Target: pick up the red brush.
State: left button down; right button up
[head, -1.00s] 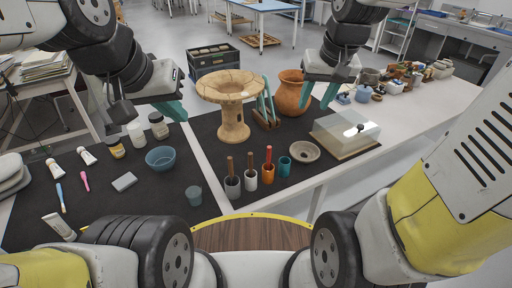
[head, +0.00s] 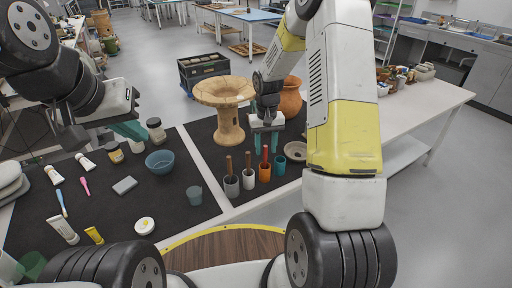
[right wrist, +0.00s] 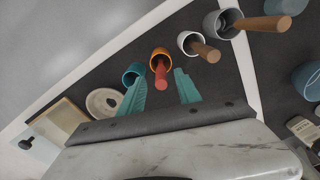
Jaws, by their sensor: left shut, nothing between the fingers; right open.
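The red brush (head: 265,153) stands handle up in an orange cup (head: 265,173). In the right wrist view the red brush (right wrist: 161,76) shows between the teal fingertips, with the orange cup (right wrist: 160,55) around its base. My right gripper (head: 265,145) is open, pointing down just above the cups, with a finger to each side of the handle. The right wrist view also shows this right gripper (right wrist: 160,82) empty; I cannot tell whether a finger touches the handle. My left gripper (head: 132,131) is shut and empty over the left dark mat.
A white cup (head: 248,180) and a grey cup (head: 231,186), each with a brown-handled tool, stand left of the orange cup. A teal cup (head: 280,166) and a shallow bowl (head: 296,151) are on its right. A wide-rimmed clay vessel (head: 226,107) stands behind.

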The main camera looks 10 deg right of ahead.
aim_at(265, 160)
jog(key=f, duration=0.5)
jog(key=shift+s+a, duration=0.15)
jog(key=shift+s, duration=0.1)
grip_shut()
